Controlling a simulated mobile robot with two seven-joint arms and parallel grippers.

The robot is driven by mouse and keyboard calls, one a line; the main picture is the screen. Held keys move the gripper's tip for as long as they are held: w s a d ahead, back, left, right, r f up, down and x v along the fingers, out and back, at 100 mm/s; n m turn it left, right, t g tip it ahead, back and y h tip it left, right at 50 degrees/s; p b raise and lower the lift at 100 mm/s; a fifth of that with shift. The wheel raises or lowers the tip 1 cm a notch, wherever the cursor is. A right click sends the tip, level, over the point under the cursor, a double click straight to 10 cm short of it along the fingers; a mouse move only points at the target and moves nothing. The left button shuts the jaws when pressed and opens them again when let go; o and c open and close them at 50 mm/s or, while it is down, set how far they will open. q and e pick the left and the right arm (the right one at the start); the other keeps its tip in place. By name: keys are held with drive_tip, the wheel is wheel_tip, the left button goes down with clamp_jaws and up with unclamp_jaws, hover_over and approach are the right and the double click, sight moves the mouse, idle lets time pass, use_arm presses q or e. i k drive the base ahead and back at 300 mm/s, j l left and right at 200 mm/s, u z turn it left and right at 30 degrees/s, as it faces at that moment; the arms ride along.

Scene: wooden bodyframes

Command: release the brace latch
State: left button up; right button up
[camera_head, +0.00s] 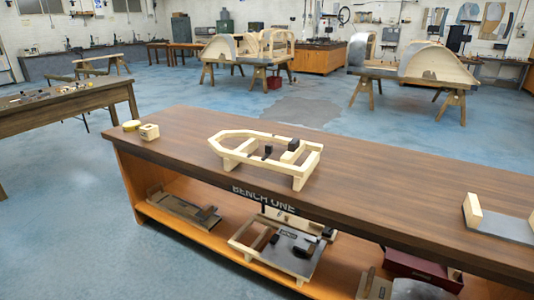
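A pale wooden bodyframe (232,136) stands on the brown bench top, pointed toward the left. A small upright black piece (267,152) is in its middle, and a larger black block (293,145) sits on a crosspiece toward its right end. I cannot tell which of these, if either, is the brace latch, or whether a latch is fastened. Neither of my grippers is in view.
The long bench (375,180) is marked "BENCH ONE". A small wooden block (149,132) and a yellow item (131,126) sit at its left end. A wood-and-metal fixture (500,225) is at the right. The lower shelf (160,217) holds another frame (299,275).

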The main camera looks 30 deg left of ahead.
sight(269, 149)
drive_tip(key=i+j+z, duration=0.1)
drive_tip(key=j, duration=0.4)
drive_tip(key=i+j+z, duration=0.1)
drive_tip(key=i+j, duration=0.15)
drive_tip(key=j, duration=0.25)
drive_tip(key=i+j, duration=0.1)
drive_tip(key=j, duration=0.45)
drive_tip(key=i+j+z, duration=0.15)
drive_tip(key=j, duration=0.35)
drive_tip(key=i+j+z, duration=0.1)
drive_tip(key=j, duration=0.45)
drive_tip(key=i+j+z, duration=0.1)
drive_tip(key=j, duration=0.45)
